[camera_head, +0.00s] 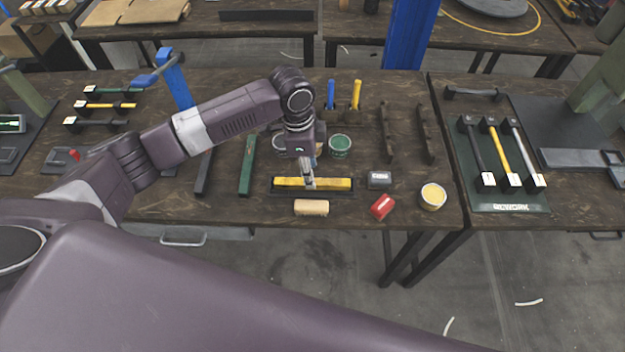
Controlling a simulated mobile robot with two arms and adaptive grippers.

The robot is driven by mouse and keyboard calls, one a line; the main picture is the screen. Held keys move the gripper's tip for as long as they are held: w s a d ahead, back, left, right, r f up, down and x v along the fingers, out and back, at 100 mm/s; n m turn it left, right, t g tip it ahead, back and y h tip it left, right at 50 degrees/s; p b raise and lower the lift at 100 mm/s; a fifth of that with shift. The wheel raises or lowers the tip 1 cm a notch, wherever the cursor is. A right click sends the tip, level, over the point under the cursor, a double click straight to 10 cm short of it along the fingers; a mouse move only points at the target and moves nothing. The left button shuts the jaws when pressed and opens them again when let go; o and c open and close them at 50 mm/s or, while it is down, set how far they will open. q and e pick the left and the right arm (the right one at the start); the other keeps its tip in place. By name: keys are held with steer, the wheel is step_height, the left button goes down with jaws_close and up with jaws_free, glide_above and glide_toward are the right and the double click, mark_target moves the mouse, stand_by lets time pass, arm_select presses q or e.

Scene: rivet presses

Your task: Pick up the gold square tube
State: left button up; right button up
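A yellow-gold square tube (338,184) lies lengthwise left to right in a shallow dark tray (283,193) near the front edge of the middle table. My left arm reaches in from the left, and its gripper (309,183) points down over the middle of the tube. The fingertips overlap the tube in the picture. They are small and seen edge-on, so I cannot tell whether they touch it or are closed around it. The gripper hides a small part of the tube's middle. My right gripper is not in view.
A tan cylinder (311,208), a red block (382,206), a dark block (379,180) and a yellow-topped can (432,196) surround the tray. A green can (340,145) and upright blue and yellow rods stand behind. A rework mat (512,208) lies right.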

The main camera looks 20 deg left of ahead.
arm_select(q)
step_height(320, 180, down, 3)
steer(key=shift+w+r+p, duration=0.1)
steer(key=shift+w+p, duration=0.05)
steer(key=shift+p, duration=0.2)
steer(key=shift+d+f, duration=0.15)
steer(key=shift+f, duration=0.55)
jaws_close()
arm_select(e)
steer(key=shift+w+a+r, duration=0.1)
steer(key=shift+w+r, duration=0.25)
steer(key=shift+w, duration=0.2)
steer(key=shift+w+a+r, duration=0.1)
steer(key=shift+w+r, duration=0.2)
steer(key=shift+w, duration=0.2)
